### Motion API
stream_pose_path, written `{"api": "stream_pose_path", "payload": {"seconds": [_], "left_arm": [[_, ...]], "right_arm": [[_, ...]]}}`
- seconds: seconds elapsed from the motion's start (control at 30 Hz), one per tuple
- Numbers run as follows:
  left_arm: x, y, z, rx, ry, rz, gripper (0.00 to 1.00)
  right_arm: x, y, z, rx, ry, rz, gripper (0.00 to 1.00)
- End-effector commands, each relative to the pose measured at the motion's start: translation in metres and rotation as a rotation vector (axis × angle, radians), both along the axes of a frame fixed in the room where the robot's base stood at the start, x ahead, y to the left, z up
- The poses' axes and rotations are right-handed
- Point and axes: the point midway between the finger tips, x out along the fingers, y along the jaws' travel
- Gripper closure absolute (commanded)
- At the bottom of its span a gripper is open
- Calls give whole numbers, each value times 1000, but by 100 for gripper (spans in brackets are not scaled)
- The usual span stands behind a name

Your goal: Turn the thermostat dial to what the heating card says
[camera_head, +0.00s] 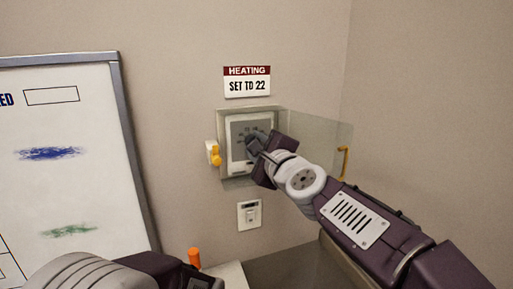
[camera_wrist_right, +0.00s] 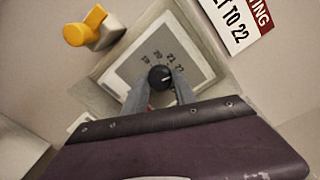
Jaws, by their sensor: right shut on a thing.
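The heating card (camera_head: 247,82) on the wall reads "SET TO 22"; part of it shows in the wrist view (camera_wrist_right: 236,24). Below it is the thermostat (camera_head: 235,160), a pale box with a grey face, also in the wrist view (camera_wrist_right: 127,74). Its black round dial (camera_wrist_right: 160,77) has a scale beside it, with 20, 21 and 22 readable. My right gripper (camera_head: 256,143) is shut on the dial, a finger on each side (camera_wrist_right: 158,92). I cannot tell clearly which number the dial's pale mark meets. My left gripper (camera_head: 203,282) is partly in view at the bottom, its fingers unclear.
A clear cover (camera_head: 318,135) with a yellow handle (camera_head: 344,162) stands swung open to the right. A yellow latch (camera_head: 215,154) is left of the thermostat. A switch (camera_head: 249,214) sits below. An orange object (camera_head: 194,258) is by my left gripper. A whiteboard (camera_head: 95,130) stands left.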

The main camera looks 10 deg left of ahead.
Motion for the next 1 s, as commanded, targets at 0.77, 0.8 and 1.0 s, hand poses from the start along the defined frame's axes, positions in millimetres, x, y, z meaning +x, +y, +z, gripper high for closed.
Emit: {"api": "stream_pose_path", "payload": {"seconds": [0.77, 0.8, 1.0], "left_arm": [[0, 0, -2, 0, 0, 0, 100], [0, 0, -2, 0, 0, 0, 100], [0, 0, -2, 0, 0, 0, 100]], "right_arm": [[0, 0, -1, 41, 29, 0, 45], [0, 0, -1, 41, 29, 0, 45], [0, 0, 0, 41, 29, 0, 45]]}}
